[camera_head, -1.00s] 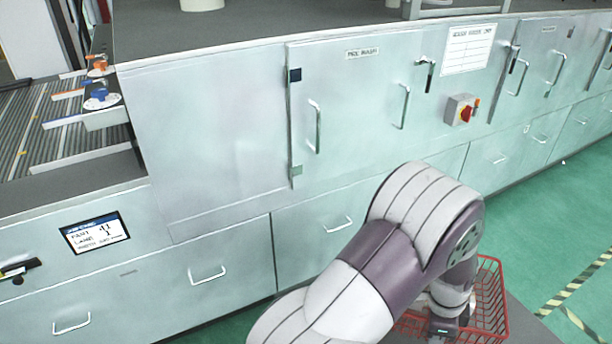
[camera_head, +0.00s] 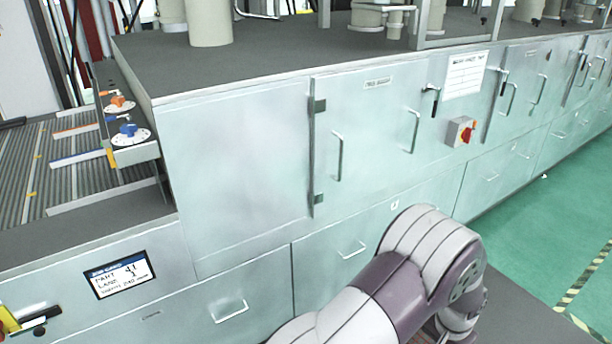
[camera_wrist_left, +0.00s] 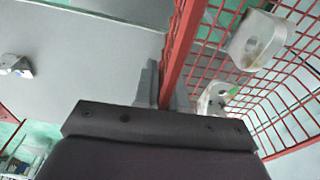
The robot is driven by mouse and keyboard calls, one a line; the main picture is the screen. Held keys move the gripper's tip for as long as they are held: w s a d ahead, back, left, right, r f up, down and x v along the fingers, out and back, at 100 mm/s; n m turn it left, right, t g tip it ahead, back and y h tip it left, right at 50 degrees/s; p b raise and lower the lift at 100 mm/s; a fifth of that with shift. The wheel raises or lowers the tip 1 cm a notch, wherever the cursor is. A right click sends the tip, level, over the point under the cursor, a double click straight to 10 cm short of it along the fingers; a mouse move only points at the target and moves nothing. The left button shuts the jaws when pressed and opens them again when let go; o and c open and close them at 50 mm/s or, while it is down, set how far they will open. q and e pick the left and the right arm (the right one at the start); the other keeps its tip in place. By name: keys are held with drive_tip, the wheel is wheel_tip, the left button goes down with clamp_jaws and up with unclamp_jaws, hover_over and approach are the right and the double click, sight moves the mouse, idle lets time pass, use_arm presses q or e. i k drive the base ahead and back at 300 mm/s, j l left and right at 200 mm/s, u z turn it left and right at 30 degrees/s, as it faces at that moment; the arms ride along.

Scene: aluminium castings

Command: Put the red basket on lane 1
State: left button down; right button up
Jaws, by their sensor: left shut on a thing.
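In the left wrist view my left gripper (camera_wrist_left: 164,88) is shut on the rim of the red wire basket (camera_wrist_left: 178,50). The basket's mesh fills the right side of that view. A pale grey casting with a hole (camera_wrist_left: 258,40) lies in the basket, with a second one (camera_wrist_left: 213,98) near the jaws. In the head view only my left arm shows; its gripper and the basket are below the picture. The striped lane bed (camera_head: 72,172) with pale dividers is at the far left of the head view; I cannot tell which lane is lane 1. My right gripper is not in view.
A screen (camera_head: 119,274) on the cabinet front appears to read part 41, lane 1. Orange (camera_head: 118,103) and blue (camera_head: 128,132) knobs stand beside the lanes. A long grey cabinet (camera_head: 240,170) with handles runs across. Green floor (camera_head: 530,240) is free at right.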

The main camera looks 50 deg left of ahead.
sight(41, 198)
drive_tip(key=k+j+u, duration=0.9)
drive_tip(key=j, duration=0.15)
drive_tip(key=i, duration=0.1)
